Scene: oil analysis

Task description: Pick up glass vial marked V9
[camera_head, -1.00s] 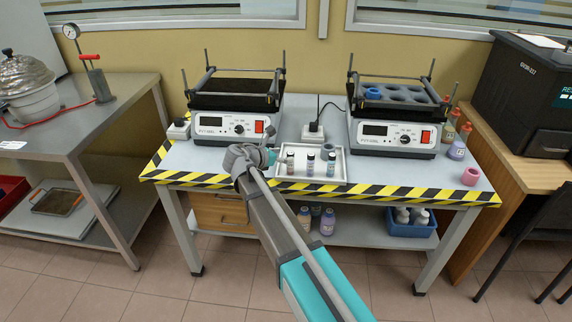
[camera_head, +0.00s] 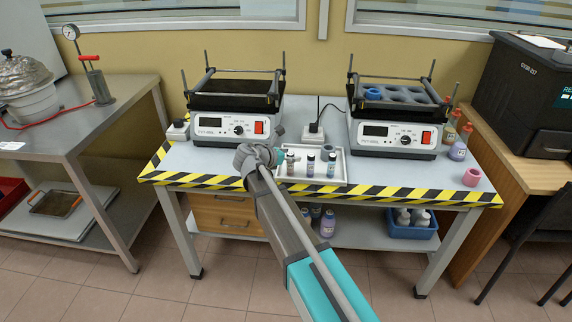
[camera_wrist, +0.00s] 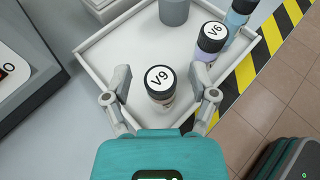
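The glass vial marked V9 (camera_wrist: 160,88) stands upright in the white tray, with a black ring around its white top label. It also shows in the head view (camera_head: 290,162), just right of my gripper. In the wrist view my gripper (camera_wrist: 163,90) is open, with one finger on each side of the V9 vial. A gap shows between the vial and each finger. The white tray (camera_wrist: 98,47) lies on the table. A vial marked V6 (camera_wrist: 210,40) stands right of V9 in the wrist view.
Two shaker machines (camera_head: 237,130) (camera_head: 393,139) stand behind the tray. Yellow-black tape (camera_head: 330,192) marks the table's front edge.

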